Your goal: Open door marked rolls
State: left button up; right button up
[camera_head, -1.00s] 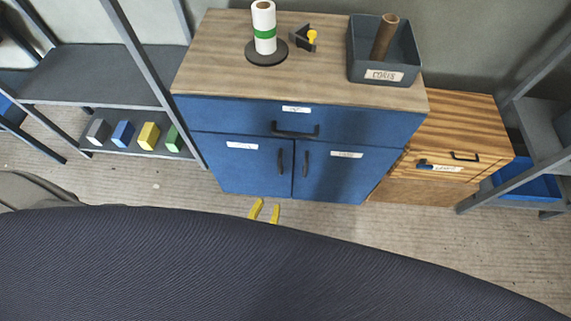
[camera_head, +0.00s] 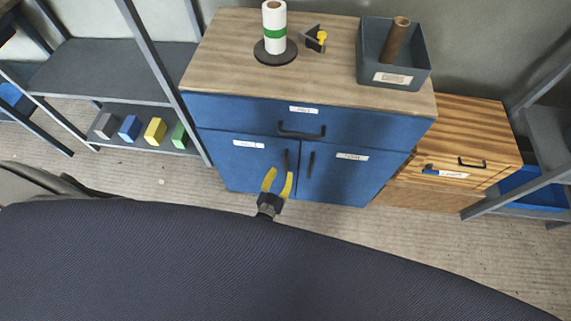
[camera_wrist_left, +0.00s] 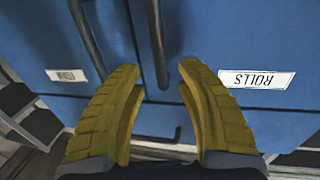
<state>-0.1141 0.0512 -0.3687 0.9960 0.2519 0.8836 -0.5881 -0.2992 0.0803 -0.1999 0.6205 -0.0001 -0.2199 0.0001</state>
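The blue cabinet door marked ROLLS (camera_wrist_left: 275,110) fills the right of the left wrist view, its label (camera_wrist_left: 256,79) upside down. It matches the left-hand door (camera_head: 240,170) in the head view, where the label is too small to read. The door is shut. My left gripper (camera_head: 280,174) has yellow fingers spread open and empty in front of this door, just below the handle (camera_head: 287,158). I cannot tell how far they are from it. My right gripper is out of view.
The other door (camera_head: 340,178), with its own handle (camera_head: 311,164), is close beside. A drawer (camera_head: 350,125) is above. A roll holder (camera_head: 274,35) and grey bin (camera_head: 392,75) stand on top. A wooden cabinet (camera_head: 450,150) is at right, shelves (camera_head: 110,68) at left.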

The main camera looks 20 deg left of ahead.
aim_at(285, 166)
pick_arm(q)
jog(key=shift+w+d, duration=0.1)
jog(key=shift+w, duration=2.4)
jog(key=shift+c, duration=0.3)
grip_shut()
